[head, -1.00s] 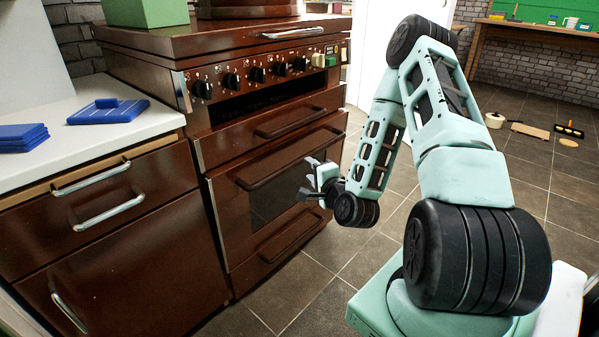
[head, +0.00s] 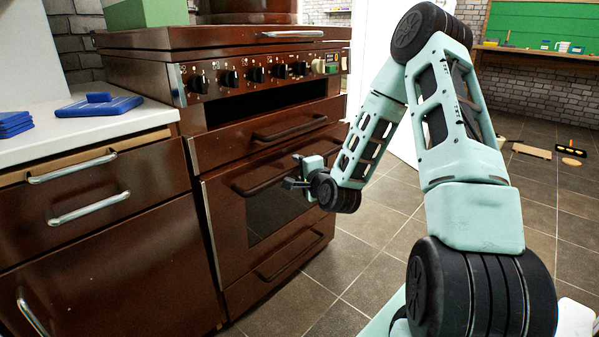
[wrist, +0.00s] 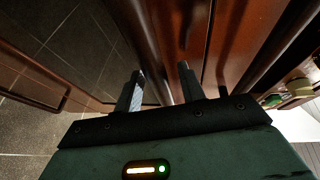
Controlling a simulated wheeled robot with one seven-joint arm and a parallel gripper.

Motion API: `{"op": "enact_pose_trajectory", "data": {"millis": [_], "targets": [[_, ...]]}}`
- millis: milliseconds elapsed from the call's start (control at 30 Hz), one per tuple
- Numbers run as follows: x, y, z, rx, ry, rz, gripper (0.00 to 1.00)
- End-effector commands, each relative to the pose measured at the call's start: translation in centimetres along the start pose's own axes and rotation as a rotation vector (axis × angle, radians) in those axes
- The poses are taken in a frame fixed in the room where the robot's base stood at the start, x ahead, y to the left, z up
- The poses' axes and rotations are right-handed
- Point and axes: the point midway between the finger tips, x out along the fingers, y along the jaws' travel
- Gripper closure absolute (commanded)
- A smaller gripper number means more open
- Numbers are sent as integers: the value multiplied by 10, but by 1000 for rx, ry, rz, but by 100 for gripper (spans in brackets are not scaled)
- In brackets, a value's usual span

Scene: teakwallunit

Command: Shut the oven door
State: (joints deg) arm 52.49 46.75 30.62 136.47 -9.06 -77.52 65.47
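The brown oven door (head: 230,225) has a dark window and a long bar handle (head: 250,188) across its upper part. It looks nearly flush with the oven front; I cannot tell whether a small gap remains. My gripper (head: 292,182) is in front of the door, close to the handle's middle. In the wrist view, my gripper (wrist: 160,88) has its two fingers apart, with nothing clearly held. The door (wrist: 186,35) fills the upper middle there, and a bar running between the fingers looks like the handle. I cannot tell whether a finger touches it.
Above the door are a panel with a handle (head: 290,128) and a row of knobs (head: 255,75). A lower drawer (head: 280,268) sits beneath the door. A drawer cabinet (head: 100,230) with a white counter adjoins on the left. Tiled floor (head: 375,240) is open to the right.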

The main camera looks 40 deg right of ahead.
Motion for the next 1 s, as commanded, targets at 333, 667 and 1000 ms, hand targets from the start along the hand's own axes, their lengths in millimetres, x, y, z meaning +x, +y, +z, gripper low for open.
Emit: {"op": "enact_pose_trajectory", "data": {"millis": [333,667,1000], "targets": [[1,0,0,0,0,0,83],[5,-4,2,-4,-1,12,100],[23,-9,9,-28,0,68,100]]}}
